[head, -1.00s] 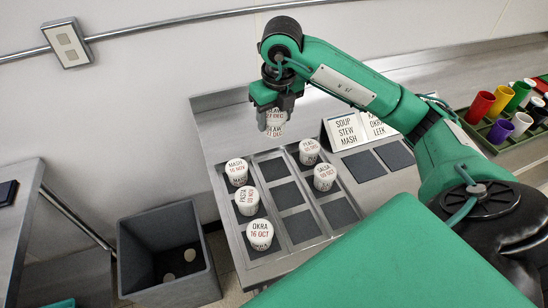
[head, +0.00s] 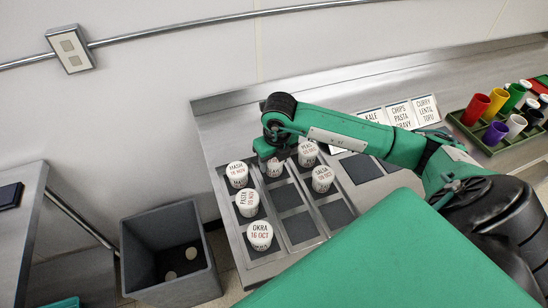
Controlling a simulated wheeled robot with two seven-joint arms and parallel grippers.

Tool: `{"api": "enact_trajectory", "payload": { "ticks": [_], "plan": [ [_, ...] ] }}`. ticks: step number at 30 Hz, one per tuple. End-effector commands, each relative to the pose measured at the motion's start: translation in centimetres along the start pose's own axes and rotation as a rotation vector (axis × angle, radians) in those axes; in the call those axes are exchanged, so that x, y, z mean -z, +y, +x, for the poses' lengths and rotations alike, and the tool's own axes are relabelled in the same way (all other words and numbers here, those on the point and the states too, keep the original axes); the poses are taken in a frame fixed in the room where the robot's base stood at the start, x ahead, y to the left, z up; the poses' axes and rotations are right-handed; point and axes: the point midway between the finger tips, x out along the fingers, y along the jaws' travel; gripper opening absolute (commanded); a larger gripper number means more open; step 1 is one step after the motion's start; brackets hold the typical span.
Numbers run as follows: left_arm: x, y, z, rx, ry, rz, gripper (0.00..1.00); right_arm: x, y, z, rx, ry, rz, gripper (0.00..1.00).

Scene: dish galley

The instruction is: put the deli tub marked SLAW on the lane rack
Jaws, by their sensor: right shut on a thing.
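The white deli tub (head: 274,169) is in my right gripper (head: 273,159), at the far end of the middle lane of the lane rack (head: 301,228). Its label is too small and covered to read now; SLAW shows on it in the earlier frame. The gripper is shut on the tub from above and hides its upper part. The tub is low at the far slot; I cannot tell whether it touches the rack. My left gripper is not in view.
Tubs MASH (head: 237,174), PASTA (head: 247,203) and OKRA (head: 260,235) fill the left lane. PEAS (head: 307,153) and SALSA (head: 322,179) stand in the right lane. The middle lane's nearer slots are bare. A grey bin (head: 168,262) stands left; a cup tray (head: 490,140) is right.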

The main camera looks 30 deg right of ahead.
Motion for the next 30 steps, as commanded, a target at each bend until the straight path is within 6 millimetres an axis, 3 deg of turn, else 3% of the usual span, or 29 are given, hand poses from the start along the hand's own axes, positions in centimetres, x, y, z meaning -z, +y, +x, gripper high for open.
{"api": "enact_trajectory", "payload": {
  "ticks": [8,9,12,25,30],
  "plan": [
    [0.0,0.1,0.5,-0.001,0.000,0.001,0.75,0.0,0.0,0.4,0.001,-0.001,0.000,0.28],
    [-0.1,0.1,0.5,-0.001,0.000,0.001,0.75,0.0,0.0,0.4,0.001,-0.001,0.000,0.55],
    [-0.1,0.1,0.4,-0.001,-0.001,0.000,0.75,0.0,0.0,0.2,0.001,0.000,0.000,0.74],
    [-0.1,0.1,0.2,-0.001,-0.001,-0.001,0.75,-0.1,0.0,-0.5,0.001,-0.003,0.000,0.75],
    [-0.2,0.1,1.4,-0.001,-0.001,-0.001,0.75,-0.2,-0.1,-3.6,0.001,-0.007,0.000,0.75]
  ]
}}
